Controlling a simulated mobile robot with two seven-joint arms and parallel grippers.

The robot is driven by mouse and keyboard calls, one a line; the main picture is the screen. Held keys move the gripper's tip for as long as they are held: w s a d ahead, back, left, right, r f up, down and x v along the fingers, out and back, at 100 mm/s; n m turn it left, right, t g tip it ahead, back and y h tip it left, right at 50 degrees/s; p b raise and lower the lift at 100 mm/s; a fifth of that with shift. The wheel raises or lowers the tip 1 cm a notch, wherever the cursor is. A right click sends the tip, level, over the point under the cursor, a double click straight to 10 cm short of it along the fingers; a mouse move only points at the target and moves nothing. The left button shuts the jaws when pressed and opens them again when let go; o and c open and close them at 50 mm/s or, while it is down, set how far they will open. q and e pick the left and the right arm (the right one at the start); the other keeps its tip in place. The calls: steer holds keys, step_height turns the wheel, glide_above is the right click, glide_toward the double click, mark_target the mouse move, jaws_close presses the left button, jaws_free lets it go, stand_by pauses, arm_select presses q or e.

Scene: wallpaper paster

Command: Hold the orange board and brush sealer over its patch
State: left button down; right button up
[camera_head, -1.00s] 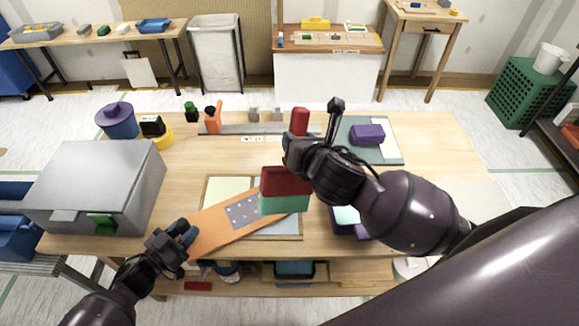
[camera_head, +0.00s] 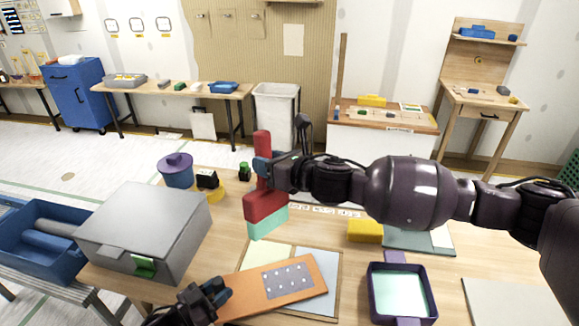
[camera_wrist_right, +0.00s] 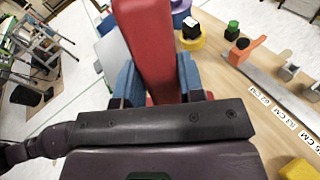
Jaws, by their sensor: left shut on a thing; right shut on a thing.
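The orange board (camera_head: 243,295) lies over a pale panel on the table in the head view, with a grey dotted patch (camera_head: 288,280) near its right end. My left gripper (camera_head: 222,292) is shut on the board's left end. My right gripper (camera_head: 262,170) is shut on the red handle of the brush (camera_head: 265,206). The brush has a red block head and teal bristles (camera_head: 268,222), held above and behind the board, apart from the patch. In the right wrist view the red brush handle (camera_wrist_right: 147,45) stands between the blue fingers.
A purple tray with pale green contents (camera_head: 400,292) stands right of the board. A yellow block (camera_head: 365,231) sits behind it. A grey box (camera_head: 145,225) stands on the left, with a purple-lidded blue pot (camera_head: 175,170) behind it. A steel ruler strip (camera_wrist_right: 270,90) lies at the back.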

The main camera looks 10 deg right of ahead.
mark_target(259, 201)
steer(key=a+f+n+g+y, duration=0.1)
steer(key=n+g, duration=0.1)
steer(key=s+a+f+n+g+y, duration=0.1)
steer(key=n+g+y, duration=0.1)
steer(key=s+a+f+n+g+y, duration=0.1)
steer(key=f+n+g+y, duration=0.1)
steer(key=s+f+n+g, duration=0.1)
steer(key=s+f+n+g+y, duration=0.1)
steer(key=n+g, duration=0.1)
steer(key=shift+s+d+f+g, duration=0.1)
steer(key=shift+s+f+g, duration=0.2)
steer(key=shift+s, duration=0.1)
steer(key=s+n+g, duration=0.2)
steer(key=s+n+g+y, duration=0.1)
steer(key=s+n+g, duration=0.1)
steer(key=shift+d+y, duration=0.2)
steer(key=shift+y, duration=0.1)
step_height(259, 201, down, 7)
steer(key=shift+r, duration=0.2)
steer(key=shift+f, duration=1.25)
stand_by(2.6)
steer(key=shift+d, duration=0.1)
stand_by(0.9)
